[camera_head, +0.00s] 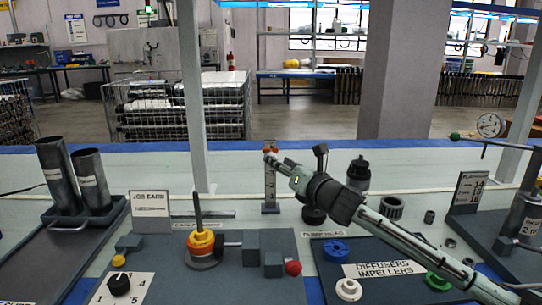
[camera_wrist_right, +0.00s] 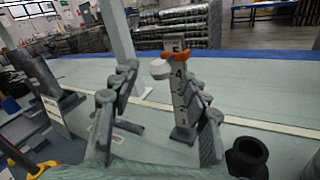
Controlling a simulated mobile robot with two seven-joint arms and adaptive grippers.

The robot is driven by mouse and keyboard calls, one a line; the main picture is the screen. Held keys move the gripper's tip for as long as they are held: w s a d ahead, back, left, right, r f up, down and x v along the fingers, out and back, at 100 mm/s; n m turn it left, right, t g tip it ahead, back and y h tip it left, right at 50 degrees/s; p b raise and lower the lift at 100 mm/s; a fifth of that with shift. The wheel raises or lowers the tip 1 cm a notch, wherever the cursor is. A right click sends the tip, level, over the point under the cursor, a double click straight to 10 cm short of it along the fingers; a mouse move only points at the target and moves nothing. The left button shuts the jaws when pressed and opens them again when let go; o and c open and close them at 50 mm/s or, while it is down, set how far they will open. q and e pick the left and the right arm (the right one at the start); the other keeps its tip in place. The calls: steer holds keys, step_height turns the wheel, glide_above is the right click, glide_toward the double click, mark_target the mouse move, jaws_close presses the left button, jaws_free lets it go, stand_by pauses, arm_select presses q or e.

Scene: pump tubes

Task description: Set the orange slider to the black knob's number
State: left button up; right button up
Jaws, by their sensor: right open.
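The orange slider (camera_head: 269,149) sits near the top of a grey upright scale post (camera_head: 270,190). In the right wrist view the slider (camera_wrist_right: 175,56) is between the 5 above and the 4 below, with a pale round grip (camera_wrist_right: 159,69) at its left. My right gripper (camera_head: 274,160) is at the post's upper part; in the wrist view its open fingers (camera_wrist_right: 165,92) are spread on both sides of the post, apart from each other. The black knob (camera_head: 119,284) is on a numbered plate at the front left; its pointed number is too small to read surely. My left gripper is not in view.
A grey fixture with an orange-yellow ring on a spindle (camera_head: 201,243) and a red ball (camera_head: 293,268) stands in front of the post. A job card (camera_head: 150,203) and two metal tubes (camera_head: 60,175) are left. A black bottle (camera_head: 359,173) stands behind my right arm.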

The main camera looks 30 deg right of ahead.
steer(key=shift+w+d, duration=0.2)
steer(key=shift+w, duration=2.3)
steer(key=shift+c, duration=0.5)
jaws_close()
